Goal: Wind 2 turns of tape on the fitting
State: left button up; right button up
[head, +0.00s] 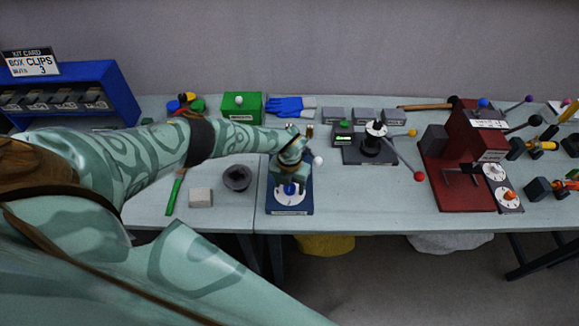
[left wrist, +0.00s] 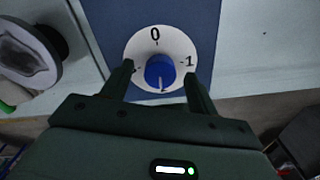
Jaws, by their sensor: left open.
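My left gripper (head: 290,178) is above a blue knob (head: 290,189) on a white dial (head: 281,198). The dial is on a blue base (head: 290,209) near the table's front edge. In the left wrist view the open fingers (left wrist: 162,80) stand on both sides of the knob (left wrist: 160,71), with nothing gripped. The dial (left wrist: 140,46) reads 0 at the top and -1 at the right. A pale mark shows on the knob's lower side. A small brass-coloured piece (head: 309,130) stands behind my gripper; I cannot tell if it is the fitting. I cannot make out any tape. My right gripper is not in view.
A dark round dish (head: 237,178) and a pale block (head: 201,197) lie left of the blue base. A black-based device with levers (head: 370,151) and a red machine (head: 458,180) stand to the right. Bare table (head: 360,195) lies between the blue base and the red machine.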

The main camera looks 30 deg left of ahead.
pick_arm(q)
notch_tip(320, 180, up, 8)
jog(key=p, duration=0.2)
jog(key=shift+w+a+f+p, duration=0.1)
jog(key=shift+f+p, duration=0.1)
jog(key=shift+p, duration=0.2)
notch_tip(320, 180, up, 9)
jog(key=shift+f, duration=0.2)
